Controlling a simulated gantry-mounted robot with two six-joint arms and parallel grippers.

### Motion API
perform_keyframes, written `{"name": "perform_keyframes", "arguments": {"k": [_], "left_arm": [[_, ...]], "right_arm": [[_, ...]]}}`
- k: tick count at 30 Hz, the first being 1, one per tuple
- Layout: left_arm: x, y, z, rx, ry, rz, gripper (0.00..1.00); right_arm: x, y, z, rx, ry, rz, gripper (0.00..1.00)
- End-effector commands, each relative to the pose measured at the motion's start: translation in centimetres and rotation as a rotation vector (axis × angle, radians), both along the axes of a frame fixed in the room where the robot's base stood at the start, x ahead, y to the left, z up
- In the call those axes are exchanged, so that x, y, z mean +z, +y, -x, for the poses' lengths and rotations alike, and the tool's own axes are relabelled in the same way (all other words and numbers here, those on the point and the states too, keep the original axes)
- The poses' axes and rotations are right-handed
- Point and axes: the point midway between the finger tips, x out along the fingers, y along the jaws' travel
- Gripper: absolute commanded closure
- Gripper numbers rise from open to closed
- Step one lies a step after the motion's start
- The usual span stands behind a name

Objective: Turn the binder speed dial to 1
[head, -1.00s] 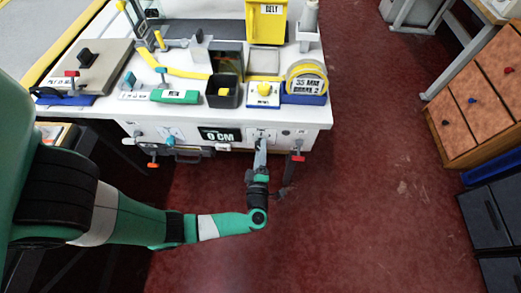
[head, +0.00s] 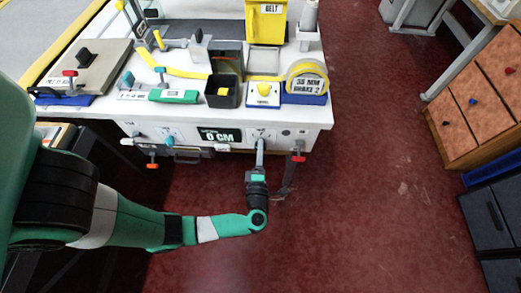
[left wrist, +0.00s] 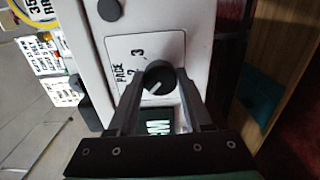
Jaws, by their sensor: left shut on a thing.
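The speed dial is a round black knob with a white pointer line (left wrist: 157,78), on the white front panel of the binder. A label beside it reads "PACE" with the figures 2 and 3 (left wrist: 132,65); no 1 can be made out. The pointer slants to the lower left in the left wrist view. My left gripper (left wrist: 155,88) has its fingers on both sides of the dial and is shut on it. In the head view my left gripper (head: 260,146) reaches up to the panel and mostly hides the dial. My right gripper is not in view.
A "0 CM" display (head: 219,135) is left of the dial. A red-handled knob (head: 298,157) sticks out to its right and a teal one (head: 169,142) to its left. The binder table top (head: 120,107) holds trays and tape. Open red floor lies in front.

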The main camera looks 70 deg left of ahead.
Motion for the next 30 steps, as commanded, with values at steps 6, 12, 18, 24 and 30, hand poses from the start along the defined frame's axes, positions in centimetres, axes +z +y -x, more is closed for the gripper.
{"name": "perform_keyframes", "arguments": {"k": [6,12,18,24,30], "left_arm": [[0.0,0.0,0.0,0.0,-0.001,0.002,0.32],[0.0,0.0,0.0,0.0,-0.001,0.001,0.2],[0.0,-0.3,0.1,-0.001,0.0,0.001,0.2],[0.3,-3.2,1.1,-0.009,0.001,-0.001,0.2],[0.2,-7.5,2.9,-0.009,0.001,0.0,0.2]], "right_arm": [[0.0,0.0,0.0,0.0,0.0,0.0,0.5],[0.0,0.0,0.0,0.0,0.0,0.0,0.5],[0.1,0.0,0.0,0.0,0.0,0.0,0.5],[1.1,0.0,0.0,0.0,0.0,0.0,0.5],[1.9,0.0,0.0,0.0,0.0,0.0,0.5]]}}
